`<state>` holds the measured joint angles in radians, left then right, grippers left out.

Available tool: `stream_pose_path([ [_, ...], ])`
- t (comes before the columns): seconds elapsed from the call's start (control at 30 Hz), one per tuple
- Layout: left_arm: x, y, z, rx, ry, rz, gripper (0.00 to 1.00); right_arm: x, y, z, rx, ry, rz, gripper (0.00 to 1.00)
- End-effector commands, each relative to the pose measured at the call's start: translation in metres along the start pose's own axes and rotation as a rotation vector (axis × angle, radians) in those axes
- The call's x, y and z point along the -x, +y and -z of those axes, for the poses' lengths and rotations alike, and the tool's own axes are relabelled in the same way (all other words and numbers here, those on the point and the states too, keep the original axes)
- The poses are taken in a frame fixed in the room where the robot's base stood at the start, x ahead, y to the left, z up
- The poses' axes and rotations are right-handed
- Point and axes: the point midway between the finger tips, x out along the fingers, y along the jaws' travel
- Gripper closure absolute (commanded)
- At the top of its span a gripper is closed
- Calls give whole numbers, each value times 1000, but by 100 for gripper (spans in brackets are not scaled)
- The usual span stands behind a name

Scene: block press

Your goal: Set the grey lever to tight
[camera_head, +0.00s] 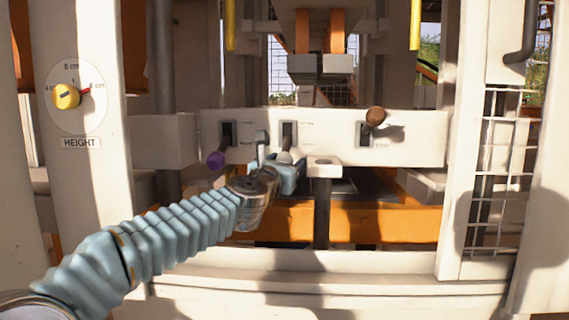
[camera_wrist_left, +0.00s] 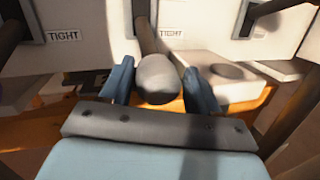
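The grey lever (camera_head: 284,157) stands in the middle slot of the white panel, its knob hanging below the slot. In the left wrist view the grey knob (camera_wrist_left: 158,79) and its dark shaft show beside a lower "TIGHT" label (camera_wrist_left: 171,33). The shaft points down toward that label's end. My left gripper (camera_head: 282,168) is at the lever. In the wrist view its two blue fingers (camera_wrist_left: 159,85) stand on either side of the knob and look open around it; firm contact cannot be told. My right gripper is not in view.
A purple-knobbed lever (camera_head: 216,160) hangs low in the left slot. A brown-knobbed lever (camera_head: 375,116) points up in the right slot. A yellow height dial (camera_head: 67,96) is on the left post. A white ledge (camera_head: 323,162) juts out right of my gripper.

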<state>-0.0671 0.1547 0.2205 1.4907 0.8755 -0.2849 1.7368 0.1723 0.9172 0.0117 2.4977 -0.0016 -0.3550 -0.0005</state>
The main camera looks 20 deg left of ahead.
Motion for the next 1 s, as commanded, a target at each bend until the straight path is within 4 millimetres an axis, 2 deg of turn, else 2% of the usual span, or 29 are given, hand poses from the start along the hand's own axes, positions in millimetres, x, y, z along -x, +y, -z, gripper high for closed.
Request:
stream_pose_path([
  [0.3,2,2,-2,0,-5,-3,32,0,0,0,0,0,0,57],
  [0.43,12,2,-2,-1,-6,-4,32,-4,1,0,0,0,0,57],
  [0.57,37,2,-1,-2,-7,-4,32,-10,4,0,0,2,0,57],
  [0.8,97,1,-3,-2,-6,-3,32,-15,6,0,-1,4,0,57],
  [1.0,129,1,-2,0,-5,-3,32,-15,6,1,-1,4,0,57],
])
